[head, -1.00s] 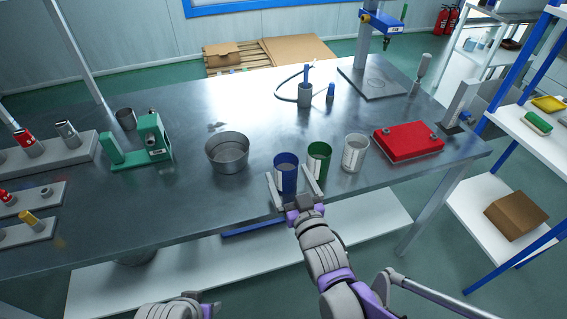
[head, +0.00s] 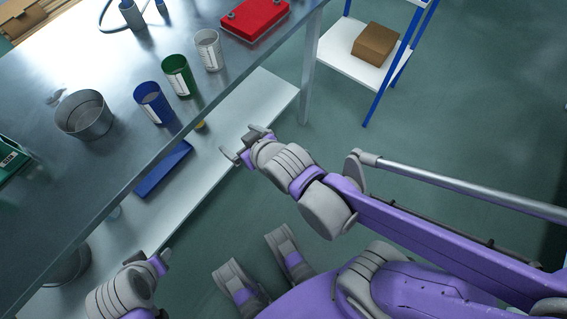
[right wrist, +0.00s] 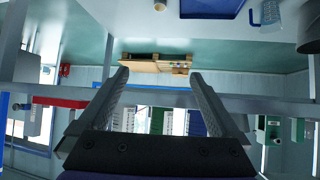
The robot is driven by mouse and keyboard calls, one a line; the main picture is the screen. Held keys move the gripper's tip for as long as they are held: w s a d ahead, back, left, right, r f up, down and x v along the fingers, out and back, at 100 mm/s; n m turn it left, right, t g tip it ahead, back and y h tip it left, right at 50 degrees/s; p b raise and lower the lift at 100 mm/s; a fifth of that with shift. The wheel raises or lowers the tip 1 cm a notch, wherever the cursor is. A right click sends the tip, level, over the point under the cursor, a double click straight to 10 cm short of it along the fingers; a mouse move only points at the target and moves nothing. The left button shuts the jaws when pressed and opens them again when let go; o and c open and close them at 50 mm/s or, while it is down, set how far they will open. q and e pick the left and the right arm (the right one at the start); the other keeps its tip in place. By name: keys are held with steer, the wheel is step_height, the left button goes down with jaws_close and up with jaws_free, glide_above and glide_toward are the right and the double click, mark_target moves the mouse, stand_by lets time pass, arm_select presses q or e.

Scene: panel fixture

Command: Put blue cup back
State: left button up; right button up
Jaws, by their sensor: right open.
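The blue cup (head: 153,103) stands upright on the metal table (head: 110,165) near its front edge. It also shows upside down in the right wrist view (right wrist: 197,123), beyond the fingers. The green cup (head: 179,75) and the white cup (head: 209,49) stand in a row beside it. My right gripper (head: 240,146) is open and empty, off the table's front edge and apart from the cups. Its spread fingers show in the right wrist view (right wrist: 158,74). My left gripper (head: 158,258) is low at the lower left; its fingers are not clear.
A metal bowl (head: 84,115) stands left of the blue cup. A red box (head: 254,18) lies on the table beyond the white cup. A blue tray (head: 163,168) is on the white lower shelf (head: 245,108). A rack with a cardboard box (head: 375,43) stands to the right.

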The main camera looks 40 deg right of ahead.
steer(key=s+d+f+g, duration=0.2)
steer(key=s+g, duration=0.1)
steer(key=s, duration=0.3)
steer(key=s+d+f+m+g+h, duration=0.1)
steer(key=s+d+f+g, duration=0.1)
steer(key=s, duration=0.4)
steer(key=shift+s+d+f+g, duration=0.2)
steer(key=shift+s+d+g, duration=0.15)
steer(key=shift+g, duration=0.15)
arm_select(q)
step_height(320, 180, up, 20)
steer(key=w+p, duration=0.1)
steer(key=p, duration=1.6)
steer(key=shift+w+f+t, duration=0.15)
steer(key=shift+w+t, duration=0.1)
steer(key=shift+t, duration=0.15)
arm_select(e)
step_height(320, 180, up, 20)
steer(key=w, duration=0.1)
steer(key=shift+w+f+t, duration=0.15)
steer(key=shift+w+t, duration=0.15)
steer(key=shift+t, duration=0.1)
